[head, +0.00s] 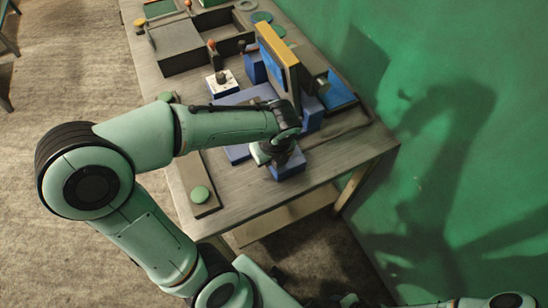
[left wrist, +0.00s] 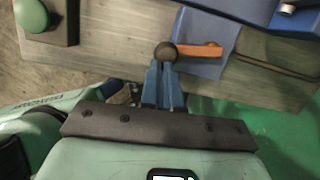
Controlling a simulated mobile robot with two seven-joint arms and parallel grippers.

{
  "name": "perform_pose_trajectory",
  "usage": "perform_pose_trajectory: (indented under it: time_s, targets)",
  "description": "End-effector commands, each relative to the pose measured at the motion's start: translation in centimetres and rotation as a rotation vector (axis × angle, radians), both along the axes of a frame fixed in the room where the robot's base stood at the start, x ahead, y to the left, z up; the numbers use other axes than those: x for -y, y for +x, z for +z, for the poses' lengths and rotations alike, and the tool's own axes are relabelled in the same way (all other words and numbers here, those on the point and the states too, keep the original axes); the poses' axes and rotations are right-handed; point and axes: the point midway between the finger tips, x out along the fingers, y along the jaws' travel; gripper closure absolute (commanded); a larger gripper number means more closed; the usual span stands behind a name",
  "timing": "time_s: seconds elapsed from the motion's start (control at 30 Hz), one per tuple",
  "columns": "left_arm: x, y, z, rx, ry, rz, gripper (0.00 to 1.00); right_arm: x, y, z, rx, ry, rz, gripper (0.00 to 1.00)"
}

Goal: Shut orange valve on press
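The orange valve handle (left wrist: 205,50) shows in the left wrist view as a short orange bar on a blue block (left wrist: 203,36), with a dark round knob (left wrist: 166,52) at its left end. My left gripper (left wrist: 163,68) has its blue fingers close together, with their tips at the knob; whether they touch it is unclear. In the head view my left gripper (head: 272,155) is low over a blue block (head: 288,166) at the bench's near end, and hides the valve. The press (head: 280,58), with a yellow edge and blue parts, stands behind. My right gripper is not in view.
The wooden bench (head: 240,203) carries a green round button (head: 200,195) on a dark strip, a white-plated lever unit (head: 221,82) and grey open boxes (head: 180,46). A green wall (head: 430,150) lies along the right.

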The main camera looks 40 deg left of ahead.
Motion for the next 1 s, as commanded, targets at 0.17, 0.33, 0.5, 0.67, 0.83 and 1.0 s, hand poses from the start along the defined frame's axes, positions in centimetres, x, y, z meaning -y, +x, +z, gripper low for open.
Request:
perform_pose_trajectory:
  time_s: [0.17,0.33,0.5,0.67,0.83,1.0]
  targets:
    - [-0.66,-0.15,-0.09,-0.005,0.001,0.005,1.0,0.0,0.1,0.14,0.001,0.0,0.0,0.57]
    - [-0.99,-0.16,-0.11,-0.006,0.001,0.006,1.0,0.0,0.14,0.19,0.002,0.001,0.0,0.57]
    - [-1.11,-0.16,-0.12,-0.007,0.001,0.006,1.0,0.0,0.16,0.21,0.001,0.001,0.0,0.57]
    - [-1.12,-0.17,-0.13,-0.007,0.001,0.006,1.0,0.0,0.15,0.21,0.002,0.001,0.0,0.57]
    - [-1.1,-0.17,-0.13,-0.007,0.0,0.006,1.0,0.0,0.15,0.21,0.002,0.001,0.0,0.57]
    - [-0.95,-0.05,-0.01,-0.006,0.0,0.005,1.0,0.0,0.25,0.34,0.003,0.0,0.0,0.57]
